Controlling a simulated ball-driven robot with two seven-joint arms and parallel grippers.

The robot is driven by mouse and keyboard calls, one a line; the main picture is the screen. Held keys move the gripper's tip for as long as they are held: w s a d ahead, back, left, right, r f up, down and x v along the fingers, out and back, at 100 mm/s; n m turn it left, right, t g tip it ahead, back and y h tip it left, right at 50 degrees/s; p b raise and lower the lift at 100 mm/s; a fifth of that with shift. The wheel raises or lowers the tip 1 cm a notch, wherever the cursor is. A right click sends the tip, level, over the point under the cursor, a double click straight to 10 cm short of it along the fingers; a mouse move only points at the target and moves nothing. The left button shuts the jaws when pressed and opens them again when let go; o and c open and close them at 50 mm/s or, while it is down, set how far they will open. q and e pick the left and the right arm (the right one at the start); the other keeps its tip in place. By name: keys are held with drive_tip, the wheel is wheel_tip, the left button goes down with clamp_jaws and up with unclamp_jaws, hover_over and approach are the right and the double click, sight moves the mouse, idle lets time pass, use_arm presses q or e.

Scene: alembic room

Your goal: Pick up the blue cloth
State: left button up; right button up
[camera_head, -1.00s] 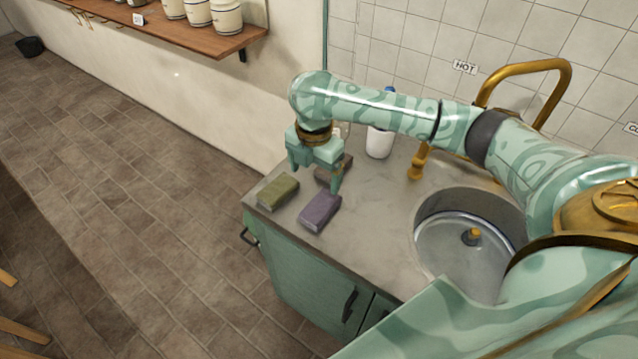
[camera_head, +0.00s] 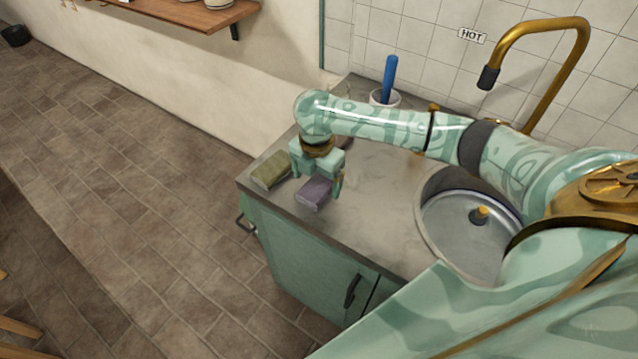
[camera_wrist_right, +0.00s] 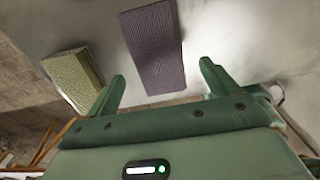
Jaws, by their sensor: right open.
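No clearly blue cloth shows. A muted purple, folded-looking block (camera_head: 315,194) with a ribbed top lies on the grey counter near its front edge, and it may be the cloth meant. It also shows in the right wrist view (camera_wrist_right: 154,45), between and beyond the fingertips. My right gripper (camera_head: 318,182) is open and empty, pointing down over this block, with its fingers toward either side. Its two fingers also show in the right wrist view (camera_wrist_right: 162,72). I cannot tell if they touch the block. My left gripper is out of view.
An olive green block (camera_head: 271,169) lies just left of the purple one. A dark brownish block (camera_head: 345,142) is mostly hidden behind my gripper. A white cup (camera_head: 378,98) with a blue stick stands behind my arm. The sink (camera_head: 468,236) and brass tap (camera_head: 550,80) are right.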

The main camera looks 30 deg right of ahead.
wheel_tip(320, 180, down, 2)
drive_tip(key=shift+a+f+b, duration=0.1)
drive_tip(key=shift+f+b, duration=0.05)
drive_tip(key=shift+b, duration=0.15)
drive_tip(key=shift+f, duration=0.25)
drive_tip(key=shift+d+r, duration=0.1)
drive_tip(key=shift+d, duration=0.1)
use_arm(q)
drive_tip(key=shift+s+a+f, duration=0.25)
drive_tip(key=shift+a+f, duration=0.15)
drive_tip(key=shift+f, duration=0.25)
use_arm(e)
drive_tip(key=c, duration=1.1)
drive_tip(key=shift+o, duration=0.2)
drive_tip(key=shift+r, duration=0.1)
